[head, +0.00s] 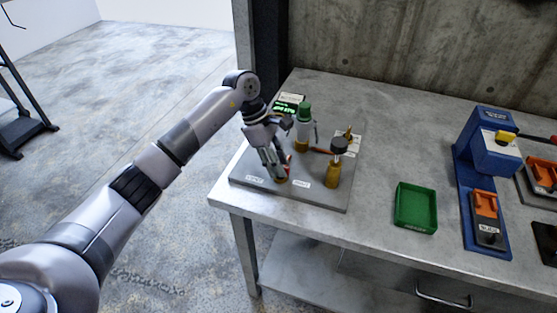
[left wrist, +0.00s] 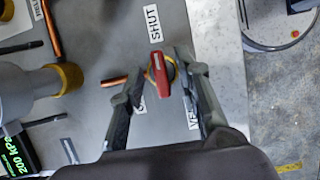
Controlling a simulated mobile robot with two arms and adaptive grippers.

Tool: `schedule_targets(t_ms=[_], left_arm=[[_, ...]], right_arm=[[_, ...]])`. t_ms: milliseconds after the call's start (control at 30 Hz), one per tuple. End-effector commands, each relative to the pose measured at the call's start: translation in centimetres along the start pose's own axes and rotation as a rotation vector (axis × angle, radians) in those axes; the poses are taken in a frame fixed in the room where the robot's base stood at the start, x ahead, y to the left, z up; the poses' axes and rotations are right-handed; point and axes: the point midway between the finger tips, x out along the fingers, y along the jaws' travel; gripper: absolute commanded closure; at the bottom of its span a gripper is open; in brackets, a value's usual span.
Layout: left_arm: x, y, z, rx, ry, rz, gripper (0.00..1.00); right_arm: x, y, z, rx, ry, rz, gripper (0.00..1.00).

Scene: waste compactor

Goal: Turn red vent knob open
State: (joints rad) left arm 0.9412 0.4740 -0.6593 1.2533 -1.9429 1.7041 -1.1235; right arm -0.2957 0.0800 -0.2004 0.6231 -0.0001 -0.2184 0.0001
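The red vent knob (left wrist: 159,75) is a narrow red lever on a brass base, on the grey panel (head: 320,198). In the left wrist view one end of it points up toward the SHUT label (left wrist: 154,23). A second label, partly hidden by a finger and reading "VE…" (left wrist: 194,113), lies to the lower right. My left gripper (head: 279,174) reaches down over the knob and mostly hides it in the head view. In the left wrist view its fingers (left wrist: 164,70) stand apart on either side of the knob; whether they touch it is unclear. My right gripper is out of view.
A green display (left wrist: 14,153) reads 200 kPa. A green tray (head: 416,207) and a blue press (head: 490,150) stand to the right, with bare tabletop around the tray.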

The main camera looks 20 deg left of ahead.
Motion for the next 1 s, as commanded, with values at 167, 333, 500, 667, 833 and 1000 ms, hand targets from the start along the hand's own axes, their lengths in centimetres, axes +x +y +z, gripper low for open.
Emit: schedule_targets(t_ms=[167,333,500,667,833,1000], left_arm=[[0.14,0.00,0.00,0.000,0.000,0.000,0.69],[0.11,0.00,0.01,0.000,0.000,0.000,0.75],[0.10,0.00,0.01,0.000,0.000,0.000,0.86],[0.08,0.00,0.01,0.000,0.000,0.000,0.97],[0.07,0.01,0.01,0.000,0.000,0.000,1.00],[0.06,0.01,0.01,0.000,0.000,0.000,1.00]], right_arm=[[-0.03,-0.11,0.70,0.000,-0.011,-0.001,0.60],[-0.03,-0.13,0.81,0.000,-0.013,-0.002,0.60],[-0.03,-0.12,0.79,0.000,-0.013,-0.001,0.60],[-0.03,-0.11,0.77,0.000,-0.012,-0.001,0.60],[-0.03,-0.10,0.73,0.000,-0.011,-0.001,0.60],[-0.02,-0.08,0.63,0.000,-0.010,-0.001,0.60]])
